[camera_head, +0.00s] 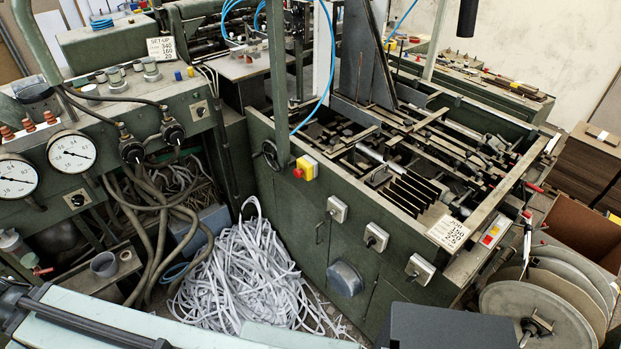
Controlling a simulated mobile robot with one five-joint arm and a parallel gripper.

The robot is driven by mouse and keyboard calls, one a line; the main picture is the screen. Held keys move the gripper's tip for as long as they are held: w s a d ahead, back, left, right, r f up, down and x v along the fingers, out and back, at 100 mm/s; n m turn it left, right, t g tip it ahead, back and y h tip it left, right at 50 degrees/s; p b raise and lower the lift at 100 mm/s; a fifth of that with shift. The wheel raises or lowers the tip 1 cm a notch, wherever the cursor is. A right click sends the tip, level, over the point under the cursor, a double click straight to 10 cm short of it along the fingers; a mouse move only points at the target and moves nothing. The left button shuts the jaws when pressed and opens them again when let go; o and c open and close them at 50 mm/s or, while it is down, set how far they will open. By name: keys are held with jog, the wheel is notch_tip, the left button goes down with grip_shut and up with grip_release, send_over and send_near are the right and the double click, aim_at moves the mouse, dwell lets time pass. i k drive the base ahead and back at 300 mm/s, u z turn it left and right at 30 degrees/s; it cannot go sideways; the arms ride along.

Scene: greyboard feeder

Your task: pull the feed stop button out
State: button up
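A yellow box with a red button (298,173) is mounted on the upper edge of the green machine's front wall, near the picture's middle. The red button sits on the box's left side. Whether it is pushed in or out is too small to tell. A second control box (492,233) with red and yellow parts sits at the machine's right corner. I cannot read a label on either, so I cannot tell which is the feed stop. My gripper is not in view.
A heap of white paper strips (250,275) lies on the floor before the machine. Grey switch boxes (376,237) and a handwheel (271,154) stick out of its front. Large discs (535,312) stand at the lower right. Hoses (150,220) hang at the left.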

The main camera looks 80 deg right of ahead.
aim_at(298, 173)
jog(key=k, duration=0.5)
jog(key=z, duration=0.65)
jog(key=i, duration=0.5)
